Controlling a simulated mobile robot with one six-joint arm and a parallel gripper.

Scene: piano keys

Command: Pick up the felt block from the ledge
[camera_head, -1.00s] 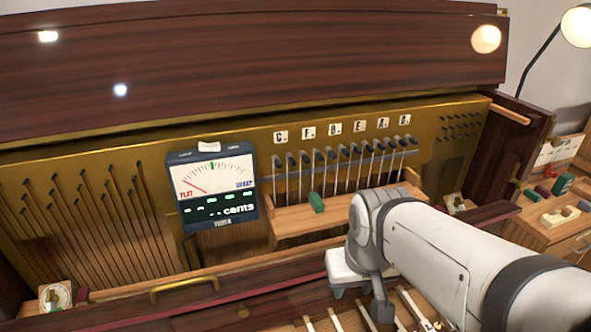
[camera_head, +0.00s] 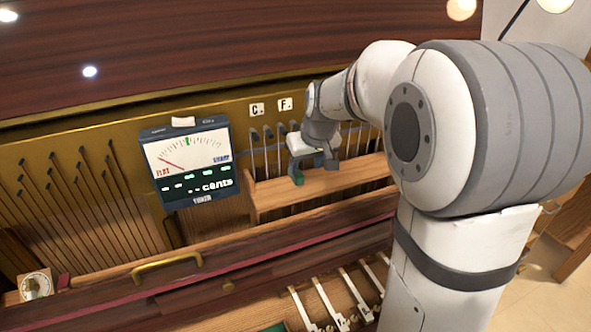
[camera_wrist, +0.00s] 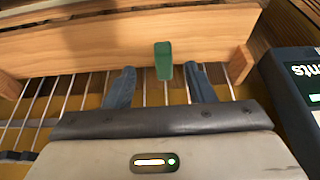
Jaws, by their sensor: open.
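The green felt block (camera_wrist: 163,62) is on the wooden ledge (camera_wrist: 75,48) in the wrist view, near the ledge's edge. My gripper (camera_wrist: 161,75) is open, with one blue-grey finger on each side of the block and a gap on both sides. The block appears nearer the right finger. In the head view my gripper (camera_head: 314,173) is down at the ledge (camera_head: 350,184). Only a small green part of the block (camera_head: 297,172) shows there beside a finger. I cannot tell how deep the fingers reach around it.
The tuner (camera_head: 188,163) stands just left of the ledge. Tuning levers and strings (camera_head: 262,150) rise behind the ledge. A brass handle (camera_head: 165,270) and the wooden rail lie in front. My arm hides the right side of the piano.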

